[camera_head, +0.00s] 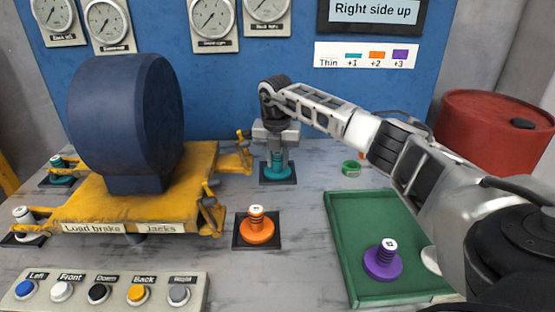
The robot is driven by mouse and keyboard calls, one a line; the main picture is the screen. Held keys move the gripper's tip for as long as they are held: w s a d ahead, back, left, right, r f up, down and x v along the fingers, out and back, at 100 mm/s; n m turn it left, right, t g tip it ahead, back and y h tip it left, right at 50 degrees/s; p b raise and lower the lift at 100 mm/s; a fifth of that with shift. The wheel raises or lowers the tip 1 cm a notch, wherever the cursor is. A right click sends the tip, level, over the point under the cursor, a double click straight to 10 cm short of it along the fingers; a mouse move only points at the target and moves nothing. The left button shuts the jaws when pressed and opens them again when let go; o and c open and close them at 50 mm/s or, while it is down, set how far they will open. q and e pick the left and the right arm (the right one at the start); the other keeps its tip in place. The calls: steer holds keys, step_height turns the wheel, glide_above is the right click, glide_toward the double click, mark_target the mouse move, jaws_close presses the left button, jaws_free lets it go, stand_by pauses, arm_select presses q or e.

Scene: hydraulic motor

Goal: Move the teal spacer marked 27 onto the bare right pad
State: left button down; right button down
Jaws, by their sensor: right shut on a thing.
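My right gripper (277,148) points down and is shut on a teal spacer (278,172). This spacer is upright at a dark square pad (265,180) to the right of the yellow motor cradle. Its wide base is over the pad and looks to be on it or very close above it. The gripper hides its top, so I cannot read its mark. Another teal spacer (60,172) stands on a pad at the back left. My left gripper is not in view.
An orange spacer (257,228) stands on the front pad, a whitish one (24,219) at far left. The yellow cradle (120,205) bears a dark blue motor (125,120). The green tray (360,215) holds a purple spacer (383,262). A small green object (351,168) lies behind. A button panel (105,292) is in front.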

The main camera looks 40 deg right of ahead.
mark_target(276, 156)
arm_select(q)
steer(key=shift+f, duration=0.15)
arm_select(e)
steer(key=c, duration=1.2)
jaws_free()
steer(key=shift+f, duration=0.1)
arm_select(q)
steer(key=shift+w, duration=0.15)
arm_select(e)
steer(key=shift+o, duration=0.2)
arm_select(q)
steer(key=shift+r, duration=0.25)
arm_select(e)
steer(key=r, duration=0.3)
steer(key=r+p, duration=0.1)
steer(key=r, duration=0.3)
steer(key=a+r, duration=0.1)
steer(key=r, duration=0.3)
steer(key=shift+s+p, duration=0.3)
steer(key=shift+s, duration=0.05)
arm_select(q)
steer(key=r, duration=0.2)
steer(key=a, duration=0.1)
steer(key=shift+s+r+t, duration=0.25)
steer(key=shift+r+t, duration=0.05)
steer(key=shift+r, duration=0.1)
arm_select(e)
steer(key=shift+s+a+r, duration=0.1)
steer(key=shift+r, duration=0.55)
